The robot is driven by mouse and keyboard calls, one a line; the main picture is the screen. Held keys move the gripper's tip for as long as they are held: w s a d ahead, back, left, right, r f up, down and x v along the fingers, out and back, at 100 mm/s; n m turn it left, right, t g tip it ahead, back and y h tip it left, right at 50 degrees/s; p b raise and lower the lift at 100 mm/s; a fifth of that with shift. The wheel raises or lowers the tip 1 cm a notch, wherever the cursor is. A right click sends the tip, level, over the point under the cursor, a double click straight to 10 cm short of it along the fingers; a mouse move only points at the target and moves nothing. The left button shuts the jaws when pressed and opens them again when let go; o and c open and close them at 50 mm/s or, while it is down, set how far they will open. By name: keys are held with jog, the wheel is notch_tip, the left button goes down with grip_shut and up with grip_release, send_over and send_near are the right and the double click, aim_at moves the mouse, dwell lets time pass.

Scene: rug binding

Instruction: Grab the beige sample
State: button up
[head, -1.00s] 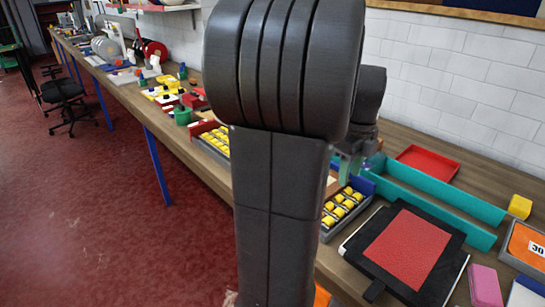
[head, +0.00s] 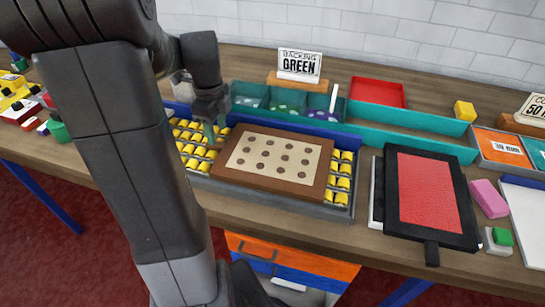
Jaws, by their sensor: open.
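A beige panel with rows of brown round spots (head: 272,154) lies on a brown board (head: 225,174). It is the only clearly beige piece in view. The board rests across a grey tray (head: 345,212) with several yellow pieces showing at both ends. My gripper (head: 213,132) points down near the board's back left corner, over the tray's left end. Its jaws are small in the view and open, with nothing seen between them. The gap between gripper and board is hard to judge.
Teal bins (head: 265,112) stand behind the tray under a "BACKING GREEN" sign (head: 299,65). A red tray (head: 378,92) is at the back. A black-framed red panel (head: 432,195) and a pink block (head: 489,198) lie right. My arm hides the bench's left part.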

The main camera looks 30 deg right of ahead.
aim_at(221, 144)
jog(key=f, duration=0.4)
jog(key=shift+s+d+f, duration=0.1)
jog(key=shift+s+f, duration=0.1)
jog(key=shift+f, duration=0.05)
jog(key=shift+c, duration=0.4)
grip_shut()
jog(key=shift+r, duration=0.15)
